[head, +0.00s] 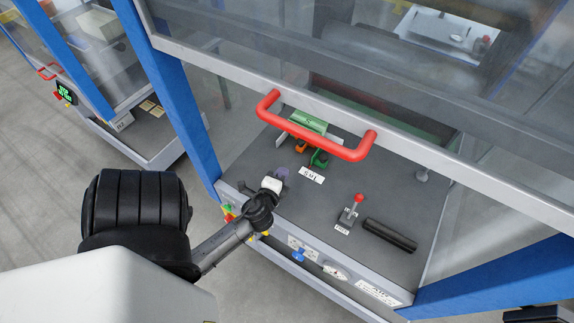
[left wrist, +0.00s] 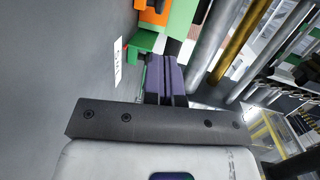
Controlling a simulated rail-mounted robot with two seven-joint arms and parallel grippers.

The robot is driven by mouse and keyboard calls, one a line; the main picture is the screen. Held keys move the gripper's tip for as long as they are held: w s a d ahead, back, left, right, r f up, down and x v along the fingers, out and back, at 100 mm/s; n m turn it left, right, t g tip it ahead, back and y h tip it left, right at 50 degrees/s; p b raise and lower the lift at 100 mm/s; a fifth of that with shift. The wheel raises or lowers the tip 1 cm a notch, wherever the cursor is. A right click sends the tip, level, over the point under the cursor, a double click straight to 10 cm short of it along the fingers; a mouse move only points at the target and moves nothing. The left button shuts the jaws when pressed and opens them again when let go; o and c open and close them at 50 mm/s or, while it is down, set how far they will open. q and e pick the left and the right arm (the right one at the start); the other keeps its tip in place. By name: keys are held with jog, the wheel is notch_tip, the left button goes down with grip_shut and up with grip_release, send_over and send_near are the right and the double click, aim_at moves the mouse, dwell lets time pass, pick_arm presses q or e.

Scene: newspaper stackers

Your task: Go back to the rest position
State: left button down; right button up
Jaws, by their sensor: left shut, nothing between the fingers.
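My left gripper (head: 282,173) reaches in from the left over the dark panel of the machine. Its purple fingers are shut together with nothing between them, as the left wrist view (left wrist: 165,78) also shows. In the head view the fingers are just left of a white label (head: 312,175) and below the red handle. Whether they touch the panel I cannot tell. My right gripper does not show.
A red handle (head: 310,140) crosses the glass cover above the panel. Green and orange parts (head: 319,158) sit under it. A red-knobbed lever (head: 350,212) and a black bar (head: 390,235) stand to the right. A blue post (head: 180,100) rises at left.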

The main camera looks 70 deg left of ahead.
pick_arm(q)
jog(key=shift+s+d+r, duration=0.1)
jog(key=shift+s+d, duration=0.2)
